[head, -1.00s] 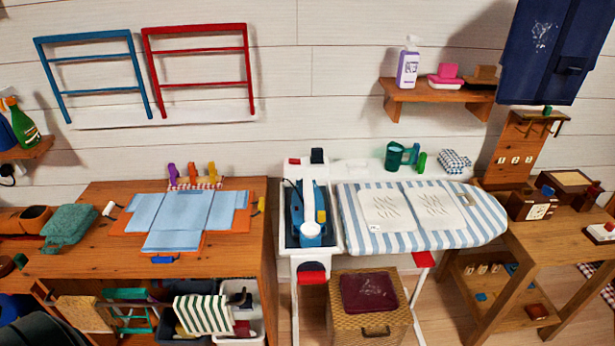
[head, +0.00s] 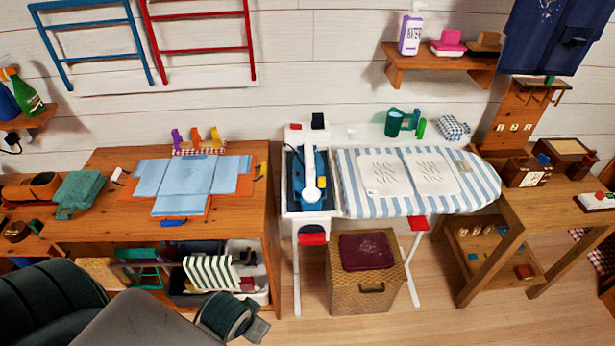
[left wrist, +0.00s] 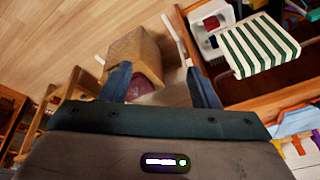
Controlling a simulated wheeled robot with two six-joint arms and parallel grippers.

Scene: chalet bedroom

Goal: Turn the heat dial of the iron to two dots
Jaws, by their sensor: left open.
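The iron (head: 308,172), blue with a white handle-like part, sits in the dark tray (head: 290,204) at the left end of the ironing board (head: 354,202). A white rounded part (head: 312,194) shows at its near end; I cannot tell whether this is the heat dial, and no dots are readable. My left gripper (head: 232,318) is low in the foreground, well in front of the table and apart from the iron. In the left wrist view its two blue fingers (left wrist: 160,88) are spread with nothing between them. My right gripper is not in view.
A wooden table (head: 265,220) with folded blue cloth stands left of the board. A wicker box (head: 342,296) with a dark red top sits under the board. A green cup (head: 394,122) stands behind it. A wooden stand (head: 535,237) is at right.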

